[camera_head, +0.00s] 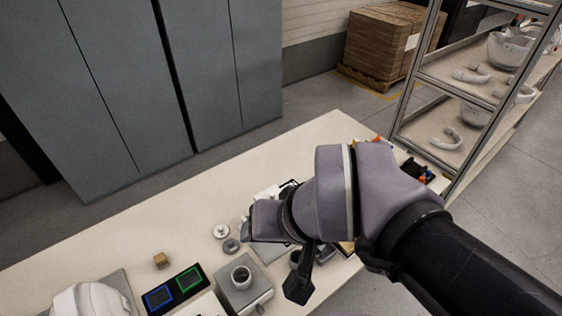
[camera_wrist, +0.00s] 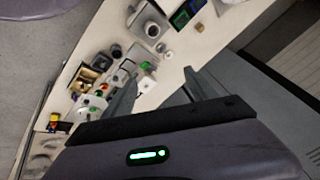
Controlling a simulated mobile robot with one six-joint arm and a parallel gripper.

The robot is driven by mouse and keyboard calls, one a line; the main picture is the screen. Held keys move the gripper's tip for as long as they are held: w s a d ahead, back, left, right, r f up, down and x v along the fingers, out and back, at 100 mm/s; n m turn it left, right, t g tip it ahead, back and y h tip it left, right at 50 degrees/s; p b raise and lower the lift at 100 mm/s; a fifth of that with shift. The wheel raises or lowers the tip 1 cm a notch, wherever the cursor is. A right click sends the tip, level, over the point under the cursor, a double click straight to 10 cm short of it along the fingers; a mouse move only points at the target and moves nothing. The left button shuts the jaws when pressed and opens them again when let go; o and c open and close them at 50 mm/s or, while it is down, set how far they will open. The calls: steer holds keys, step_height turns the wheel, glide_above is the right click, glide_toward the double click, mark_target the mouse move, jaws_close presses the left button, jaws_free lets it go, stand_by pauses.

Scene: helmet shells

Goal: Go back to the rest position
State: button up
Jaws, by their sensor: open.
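In the wrist view my gripper (camera_wrist: 160,80) is open, its two dark fingers wide apart with nothing held between them. Behind the fingers lie the pale table top and small items, apart from them. In the head view my arm reaches in from the lower right over the table (camera_head: 130,235); its links hide part of the table, and the fingers are not clearly seen. A white helmet shell (camera_head: 92,300) sits at the table's lower left, partly cut off by the frame.
A grey box with a cup (camera_head: 241,276) and a dark panel with blue and green squares (camera_head: 174,289) stand near the arm. A small wooden block (camera_head: 161,260) lies left. Grey cabinets (camera_head: 100,90) stand behind; a shelf rack (camera_head: 398,128) with white parts stands right.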

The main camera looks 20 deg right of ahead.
steer(key=shift+s+d+r+m+t, duration=0.1)
steer(key=shift+s+r+m+t, duration=0.2)
steer(key=shift+s+r+m, duration=0.2)
step_height(320, 180, down, 11)
steer(key=b, duration=1)
steer(key=shift+r+b, duration=0.15)
steer(key=shift+b, duration=0.2)
